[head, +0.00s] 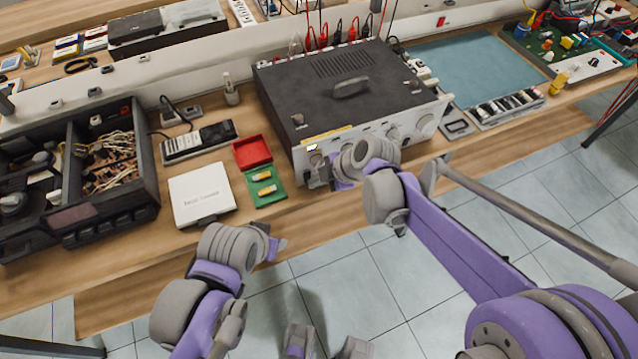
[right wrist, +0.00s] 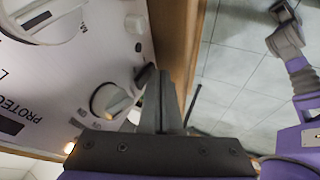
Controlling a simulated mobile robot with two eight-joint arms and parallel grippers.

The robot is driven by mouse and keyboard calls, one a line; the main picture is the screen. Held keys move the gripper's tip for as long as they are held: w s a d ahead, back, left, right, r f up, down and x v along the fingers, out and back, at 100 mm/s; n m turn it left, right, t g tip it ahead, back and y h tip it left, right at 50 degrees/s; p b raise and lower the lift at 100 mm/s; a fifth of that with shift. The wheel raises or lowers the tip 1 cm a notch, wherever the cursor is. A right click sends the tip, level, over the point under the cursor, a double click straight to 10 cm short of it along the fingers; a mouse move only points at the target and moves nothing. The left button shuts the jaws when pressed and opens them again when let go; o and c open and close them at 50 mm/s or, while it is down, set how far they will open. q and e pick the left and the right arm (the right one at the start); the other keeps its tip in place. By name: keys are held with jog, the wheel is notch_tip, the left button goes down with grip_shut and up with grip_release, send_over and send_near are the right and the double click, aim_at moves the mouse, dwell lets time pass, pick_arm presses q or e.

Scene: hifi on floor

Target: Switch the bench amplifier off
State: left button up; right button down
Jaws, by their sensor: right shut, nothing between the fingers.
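The bench amplifier (head: 345,85) is a black-topped box with a pale front panel, standing on the wooden bench. Its panel carries several round knobs. My right gripper (head: 326,174) is at the panel's lower left, and its wrist hides part of the panel. In the right wrist view, the shut, empty fingers (right wrist: 160,88) are close to a small dark control (right wrist: 145,76) beside a round knob (right wrist: 112,98). I cannot tell whether they touch it. A small orange light (right wrist: 68,148) glows on the panel. My left gripper (head: 275,247) hangs in front of the bench; its jaws are unclear.
A teal mat (head: 478,65) lies to the right. The tiled floor before the bench is clear.

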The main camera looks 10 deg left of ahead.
jog(key=shift+w+a+f, duration=0.1)
jog(key=shift+w+f, duration=0.05)
dwell(0.4)
jog(key=shift+r+p, duration=0.4)
jog(key=shift+r, duration=0.5)
